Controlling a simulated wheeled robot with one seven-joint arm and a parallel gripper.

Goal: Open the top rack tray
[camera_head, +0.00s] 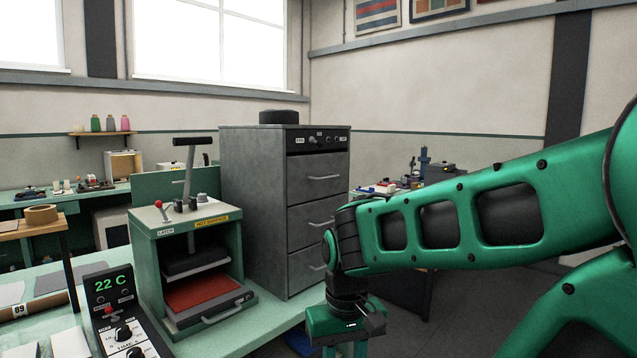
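A grey metal cabinet (252,210) stands on the green bench right of the press. Its front has a black control strip (318,140) above several stacked drawer fronts with bar handles. The top drawer front (318,188), which seems to be the top rack tray, is shut, with its handle (324,178) in clear view. The lowest front is partly hidden by my wrist. My gripper (346,349) points down at the bottom edge of the picture, below and right of the cabinet front, apart from the top handle. Its fingertips are cut off by the frame.
A green heat press (190,245) with a tall lever and red lower plate stands left of the cabinet. A control box (122,318) reading 22 C is at front left. Dark floor shows at right.

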